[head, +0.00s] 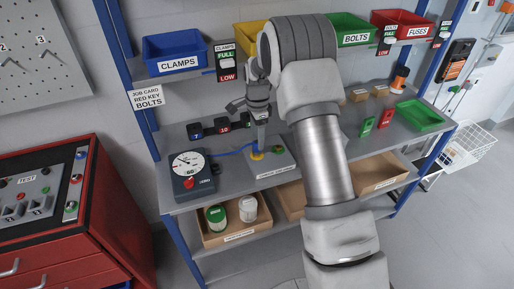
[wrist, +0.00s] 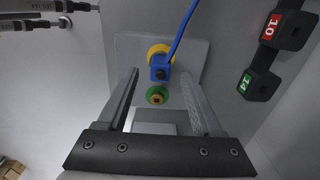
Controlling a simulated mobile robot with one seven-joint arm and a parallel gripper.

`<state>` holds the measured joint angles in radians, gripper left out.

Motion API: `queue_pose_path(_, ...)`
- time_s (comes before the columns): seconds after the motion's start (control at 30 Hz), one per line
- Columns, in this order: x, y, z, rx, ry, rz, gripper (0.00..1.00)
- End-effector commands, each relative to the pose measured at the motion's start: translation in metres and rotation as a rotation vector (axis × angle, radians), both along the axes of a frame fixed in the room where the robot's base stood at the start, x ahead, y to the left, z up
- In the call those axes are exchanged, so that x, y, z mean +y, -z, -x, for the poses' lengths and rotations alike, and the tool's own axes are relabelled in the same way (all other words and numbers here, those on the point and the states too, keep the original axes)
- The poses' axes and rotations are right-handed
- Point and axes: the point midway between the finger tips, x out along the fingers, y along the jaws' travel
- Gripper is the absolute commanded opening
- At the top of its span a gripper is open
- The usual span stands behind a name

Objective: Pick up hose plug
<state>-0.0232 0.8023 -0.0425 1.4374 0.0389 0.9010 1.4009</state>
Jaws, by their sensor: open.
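The hose plug (wrist: 158,70) is a blue block on the end of a blue hose. It sits at a yellow round fitting (wrist: 159,51) on a grey plate. In the head view the hose plug (head: 248,154) shows small and partly hidden, just left of my gripper. My gripper (wrist: 158,76) is open, with its two fingers pointing down toward the plate. In the wrist view the plug appears between the fingertips; I cannot tell whether they reach down to it. A green round fitting (wrist: 157,95) is on the same plate, also between the fingers in the wrist view.
A gauge box (head: 192,173) stands on the bench left of the plate, with the hose running toward it. Black numbered blocks (head: 222,126) stand behind. Bins of clamps (head: 178,64) and bolts (head: 370,40) sit on the upper shelf. A green tray (head: 418,116) lies at right.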

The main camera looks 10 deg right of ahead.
Motion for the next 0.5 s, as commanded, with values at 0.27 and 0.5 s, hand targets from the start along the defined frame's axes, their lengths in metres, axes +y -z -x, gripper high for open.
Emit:
queue_pose_path(0.27, 0.001, 0.04, 0.0, 0.003, 0.001, -0.001, 0.68)
queue_pose_path(0.5, 0.001, 0.042, 0.0, 0.001, 0.001, 0.0, 0.66)
